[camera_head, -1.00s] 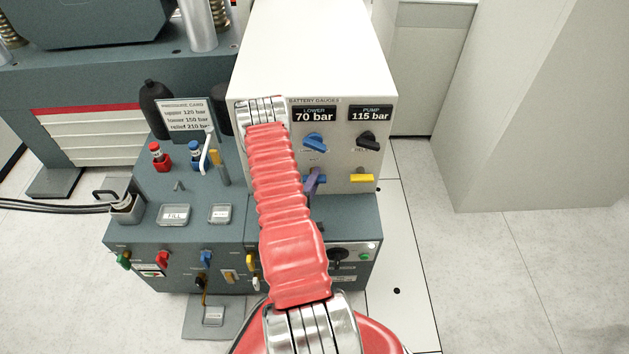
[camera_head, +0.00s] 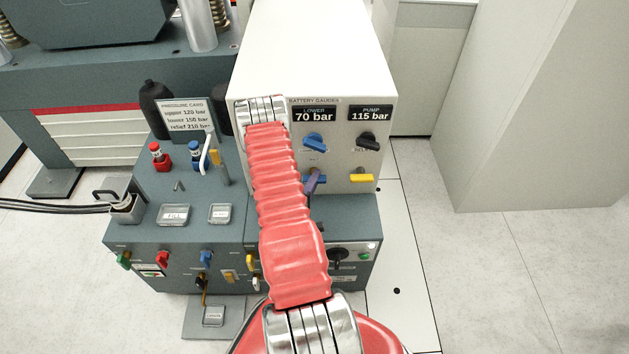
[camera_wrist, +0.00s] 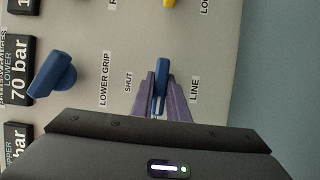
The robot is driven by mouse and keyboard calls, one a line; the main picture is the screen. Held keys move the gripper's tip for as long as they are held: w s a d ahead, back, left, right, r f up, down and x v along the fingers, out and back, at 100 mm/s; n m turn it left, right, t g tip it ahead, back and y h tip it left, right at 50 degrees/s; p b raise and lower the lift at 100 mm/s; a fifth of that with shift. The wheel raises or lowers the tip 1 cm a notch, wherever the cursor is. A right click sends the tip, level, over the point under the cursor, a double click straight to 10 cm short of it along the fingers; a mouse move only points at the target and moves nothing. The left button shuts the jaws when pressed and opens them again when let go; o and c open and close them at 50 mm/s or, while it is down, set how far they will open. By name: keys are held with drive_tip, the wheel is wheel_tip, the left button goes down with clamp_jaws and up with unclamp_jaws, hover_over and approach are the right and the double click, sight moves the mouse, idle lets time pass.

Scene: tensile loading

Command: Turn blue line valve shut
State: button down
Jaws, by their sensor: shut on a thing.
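The blue line valve handle (camera_wrist: 161,82) sits on the pale panel face between the SHUT mark (camera_wrist: 129,82) and the LINE label (camera_wrist: 195,89) in the wrist view. It runs up and down in that view, which is turned on its side. My gripper (camera_wrist: 160,98) is shut on it, with purple fingers on both sides. In the head view my purple fingertips (camera_head: 314,181) show at the panel beside my red arm, and cover most of the valve handle.
The blue lower grip knob (camera_wrist: 52,74) is beside the valve, with a black relief knob (camera_head: 368,140) and a yellow handle (camera_head: 361,178) on the same panel. The panel readouts show 70 bar (camera_head: 315,115) and 115 bar (camera_head: 371,114). Open floor lies to the right.

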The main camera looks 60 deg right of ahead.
drive_tip(key=shift+f+m, duration=0.1)
drive_tip(key=shift+m, duration=0.2)
drive_tip(key=m+y, duration=0.1)
drive_tip(key=m, duration=0.1)
drive_tip(key=shift+s+m+y, duration=0.1)
drive_tip(key=shift+m+y, duration=0.3)
drive_tip(key=m+t+y, duration=0.1)
drive_tip(key=m, duration=0.2)
drive_tip(key=shift+m+y, duration=0.3)
drive_tip(key=m+t+y, duration=0.1)
drive_tip(key=m, duration=0.2)
drive_tip(key=shift+a+t, duration=0.1)
drive_tip(key=shift+t, duration=0.2)
drive_tip(key=m+t+y, duration=0.1)
drive_tip(key=m, duration=0.2)
drive_tip(key=shift+f+t+y, duration=0.1)
drive_tip(key=shift+t+y, duration=0.2)
drive_tip(key=c, duration=1.7)
unclamp_jaws()
